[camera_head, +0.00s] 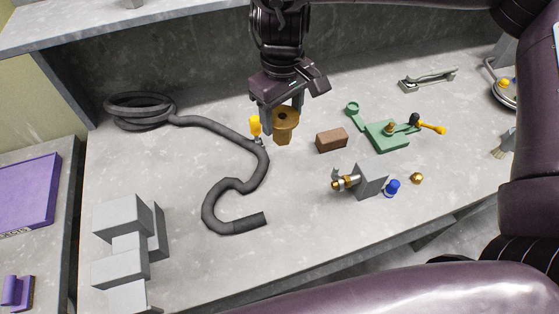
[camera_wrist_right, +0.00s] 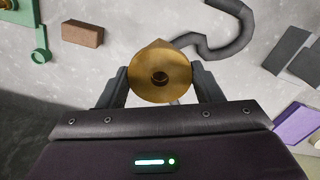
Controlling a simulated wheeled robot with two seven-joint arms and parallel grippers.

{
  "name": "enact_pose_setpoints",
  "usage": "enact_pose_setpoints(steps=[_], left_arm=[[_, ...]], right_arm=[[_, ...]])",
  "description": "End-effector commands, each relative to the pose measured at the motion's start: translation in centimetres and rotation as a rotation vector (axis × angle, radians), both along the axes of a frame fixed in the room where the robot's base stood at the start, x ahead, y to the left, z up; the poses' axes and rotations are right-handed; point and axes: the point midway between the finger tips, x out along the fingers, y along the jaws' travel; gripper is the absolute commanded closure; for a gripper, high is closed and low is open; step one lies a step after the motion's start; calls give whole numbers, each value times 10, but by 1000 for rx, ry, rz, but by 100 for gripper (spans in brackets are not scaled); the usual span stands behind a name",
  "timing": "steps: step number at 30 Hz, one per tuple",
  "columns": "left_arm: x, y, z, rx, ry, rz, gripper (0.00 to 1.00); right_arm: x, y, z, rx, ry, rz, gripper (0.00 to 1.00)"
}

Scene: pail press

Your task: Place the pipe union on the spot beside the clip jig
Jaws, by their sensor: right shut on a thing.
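The pipe union is a brass piece (camera_head: 284,128) with a round, bored top and a narrower faceted lower part. My right gripper (camera_head: 283,116) is shut on it, with a finger on either side. The right wrist view shows the brass union (camera_wrist_right: 160,72) from above, between the fingers. I cannot tell whether its bottom touches the bench. A green fixture (camera_head: 385,137), which looks like the clip jig, sits to the right with a yellow-handled lever. A small green round pad (camera_head: 352,107) on an arm stands at its left. My left gripper is not in view.
A brown block (camera_head: 331,140) lies between the union and the green fixture. A yellow-topped piece (camera_head: 255,126) and a dark hose (camera_head: 262,165) are close left. A grey block (camera_head: 371,180) with a brass fitting, a blue knob (camera_head: 392,187) and a brass nut (camera_head: 416,178) stand in front.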

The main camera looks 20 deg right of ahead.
Motion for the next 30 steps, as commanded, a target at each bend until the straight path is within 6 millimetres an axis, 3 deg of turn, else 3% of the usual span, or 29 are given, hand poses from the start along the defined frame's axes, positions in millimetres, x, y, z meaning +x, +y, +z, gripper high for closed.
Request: enact_pose_setpoints(steps=[3, 6, 12, 18, 25, 30], left_arm=[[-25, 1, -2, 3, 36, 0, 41], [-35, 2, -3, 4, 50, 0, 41], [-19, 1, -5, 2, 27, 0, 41], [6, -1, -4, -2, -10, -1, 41], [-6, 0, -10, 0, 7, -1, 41], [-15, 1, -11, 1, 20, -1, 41]], right_arm=[[-2, 0, -35, 2, 10, -1, 70], [-1, 0, -62, 2, 8, -4, 70], [-1, 0, -109, 2, 6, -4, 70], [1, 0, -129, 1, 0, -2, 70], [0, 0, -160, 1, 3, -3, 70], [1, 0, -167, 1, -2, -1, 70]])
